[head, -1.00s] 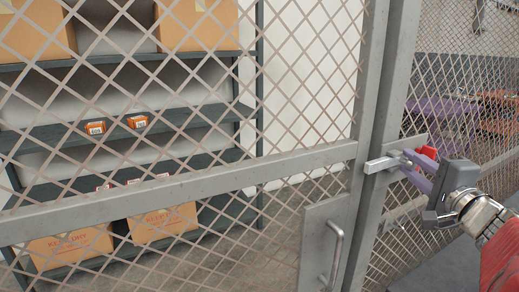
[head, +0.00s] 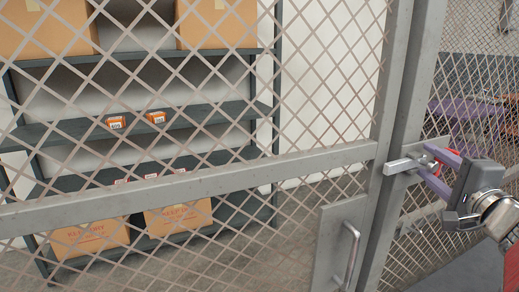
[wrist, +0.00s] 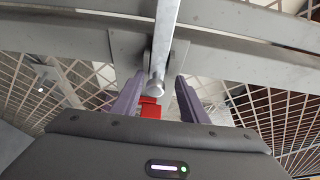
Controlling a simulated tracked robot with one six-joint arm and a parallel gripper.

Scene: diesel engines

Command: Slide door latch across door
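The door latch (head: 402,165) is a pale metal bar lying across the meeting posts of the mesh door (head: 345,155). It also shows in the wrist view as a bar (wrist: 165,35) with a round knob (wrist: 155,88) at its near end. My gripper (head: 425,160) is at the latch's right end. Its two purple fingers are open, one on each side of the knob in the wrist view (wrist: 159,78), with gaps between them and the knob. A red part (wrist: 150,107) shows behind the knob, between the fingers.
A door handle (head: 351,255) on a metal plate sits below the latch. Behind the mesh, a dark shelf (head: 200,118) holds cardboard boxes (head: 90,240) and small orange boxes (head: 116,122). More mesh fence stands to the right of the post.

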